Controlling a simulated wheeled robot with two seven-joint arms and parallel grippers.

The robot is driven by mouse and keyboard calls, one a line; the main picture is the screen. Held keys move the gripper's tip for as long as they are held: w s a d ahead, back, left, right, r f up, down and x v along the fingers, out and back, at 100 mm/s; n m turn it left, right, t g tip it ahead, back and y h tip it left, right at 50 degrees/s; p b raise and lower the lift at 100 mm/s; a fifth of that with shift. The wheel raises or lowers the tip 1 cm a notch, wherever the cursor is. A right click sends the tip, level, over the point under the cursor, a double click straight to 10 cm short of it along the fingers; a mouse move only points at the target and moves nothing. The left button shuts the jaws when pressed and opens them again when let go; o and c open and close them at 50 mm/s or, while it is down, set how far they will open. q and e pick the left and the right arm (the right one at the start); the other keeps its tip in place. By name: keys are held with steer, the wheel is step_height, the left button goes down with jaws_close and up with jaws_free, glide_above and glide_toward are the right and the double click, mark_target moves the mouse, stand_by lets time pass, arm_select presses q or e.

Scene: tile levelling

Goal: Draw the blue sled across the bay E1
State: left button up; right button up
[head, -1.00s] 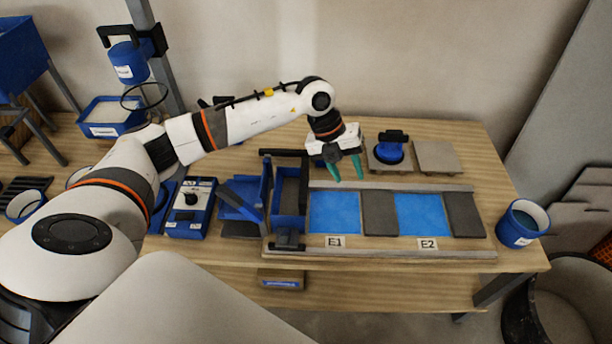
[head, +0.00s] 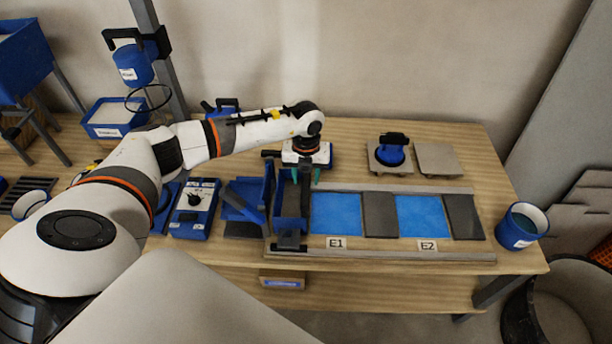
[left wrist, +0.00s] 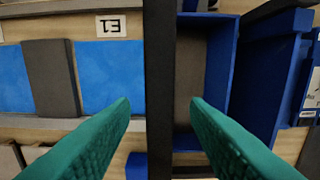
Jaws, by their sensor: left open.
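The blue sled (head: 291,211), an open box-like frame with a dark bar along its top, stands at the left end of the rails, left of bay E1 (head: 336,214). Bay E1 is a flat blue area. My left gripper (head: 305,178) is over the sled's far end with its green fingers pointing down. In the left wrist view the gripper (left wrist: 160,108) is open, and the sled's dark bar (left wrist: 159,60) runs between the two fingertips. I cannot tell whether the fingers touch the bar. My right gripper is not in view.
Grey slabs and blue bay E2 (head: 422,215) lie right of E1 between the rails (head: 400,251). Behind stand a blue-handled tool on a tile (head: 391,153) and a bare tile (head: 437,158). A blue bucket (head: 521,226) stands at the right edge.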

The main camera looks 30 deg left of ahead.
arm_select(q)
steer(key=shift+f, duration=0.6)
jaws_close()
steer(key=shift+w+d, duration=0.1)
steer(key=shift+d, duration=0.05)
